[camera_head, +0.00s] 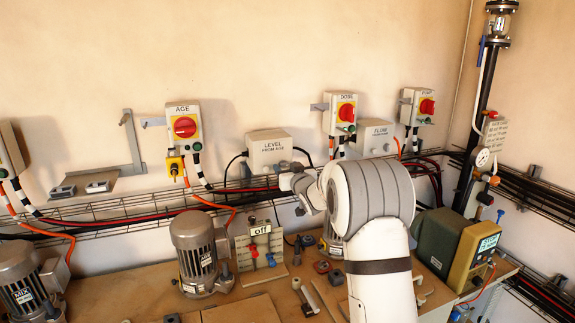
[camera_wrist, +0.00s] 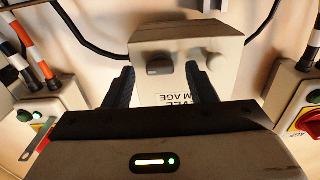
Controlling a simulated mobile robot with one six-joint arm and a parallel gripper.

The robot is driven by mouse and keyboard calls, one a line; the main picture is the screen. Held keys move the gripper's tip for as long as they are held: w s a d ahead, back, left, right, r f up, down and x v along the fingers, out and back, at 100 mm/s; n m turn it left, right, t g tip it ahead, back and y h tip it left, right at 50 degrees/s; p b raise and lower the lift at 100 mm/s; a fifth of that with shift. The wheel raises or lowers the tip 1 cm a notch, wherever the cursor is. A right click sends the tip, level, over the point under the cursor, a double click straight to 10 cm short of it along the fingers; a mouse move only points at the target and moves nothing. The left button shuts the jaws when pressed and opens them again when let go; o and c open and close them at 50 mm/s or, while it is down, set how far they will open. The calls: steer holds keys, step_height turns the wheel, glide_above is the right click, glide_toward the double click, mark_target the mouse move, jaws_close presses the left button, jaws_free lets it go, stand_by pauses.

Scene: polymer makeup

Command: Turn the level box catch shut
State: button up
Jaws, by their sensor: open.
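The level box (camera_head: 269,149) is a pale box on the wall, lettered "LEVEL FROM AGE". In the wrist view the box (camera_wrist: 190,42) is close ahead, its lettering partly hidden by my gripper. A small dark, flat catch-like knob (camera_wrist: 160,68) sits on it, lying roughly sideways in the picture. A pale round knob (camera_wrist: 217,62) is to its right. My gripper (camera_wrist: 160,76) is open, its dark fingers on either side of the dark knob, with gaps visible; contact cannot be told. In the head view my gripper (camera_head: 288,180) is just below the box's lower right corner.
The AGE switch box (camera_head: 184,127) is left of the level box and the DOSE switch box (camera_head: 342,113) is right. A wire cable rack (camera_head: 120,203) runs below. Dark cables leave the level box's sides. Motors, including one grey motor (camera_head: 196,250), stand on the bench.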

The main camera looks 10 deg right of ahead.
steer(key=shift+w+a, duration=0.1)
steer(key=shift+w, duration=0.25)
steer(key=shift+c, duration=0.3)
steer(key=c, duration=0.9)
